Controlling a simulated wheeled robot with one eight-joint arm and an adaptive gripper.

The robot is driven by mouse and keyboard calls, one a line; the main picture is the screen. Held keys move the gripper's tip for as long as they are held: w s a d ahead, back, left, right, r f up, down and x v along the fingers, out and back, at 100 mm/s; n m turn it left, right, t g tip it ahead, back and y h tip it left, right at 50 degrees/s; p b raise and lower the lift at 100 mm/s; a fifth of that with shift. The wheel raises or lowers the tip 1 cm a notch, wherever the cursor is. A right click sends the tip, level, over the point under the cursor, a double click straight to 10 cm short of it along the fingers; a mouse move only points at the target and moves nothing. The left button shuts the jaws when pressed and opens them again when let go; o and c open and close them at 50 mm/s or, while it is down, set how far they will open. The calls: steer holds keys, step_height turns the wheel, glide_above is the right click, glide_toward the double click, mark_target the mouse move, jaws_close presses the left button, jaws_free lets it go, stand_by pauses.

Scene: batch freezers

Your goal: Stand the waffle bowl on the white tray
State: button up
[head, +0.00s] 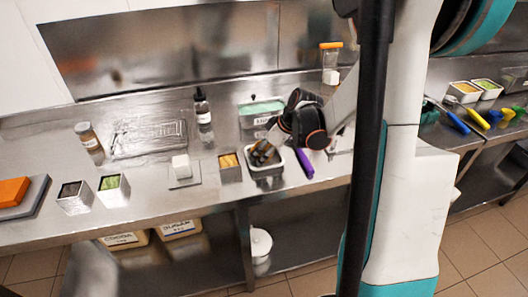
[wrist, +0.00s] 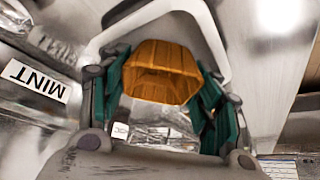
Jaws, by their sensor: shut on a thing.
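The waffle bowl (wrist: 160,72) is golden brown with ribbed, faceted sides. It sits between the green fingers of my gripper (wrist: 168,95), which is shut on it. In the head view my gripper (head: 268,147) reaches down over a white-rimmed tray (head: 267,175) near the counter's front edge. The brown bowl (head: 261,154) shows there in part, within the tray's outline. In the wrist view the white rim (wrist: 212,35) curves around beyond the bowl. I cannot tell whether the bowl touches the tray, and its lower side is hidden.
A tub labelled MINT (wrist: 36,80) stands behind the tray. A steel box with orange contents (head: 229,167) is close at left, and a purple-handled tool (head: 304,163) lies close at right. A white block (head: 181,166) and a dark-capped bottle (head: 202,112) stand farther left.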

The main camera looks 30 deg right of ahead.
steer(key=o, duration=0.6)
steer(key=shift+f, duration=0.1)
steer(key=p+v, duration=0.3)
steer(key=v, duration=0.9)
steer(key=shift+p, duration=0.35)
steer(key=shift+a, duration=0.1)
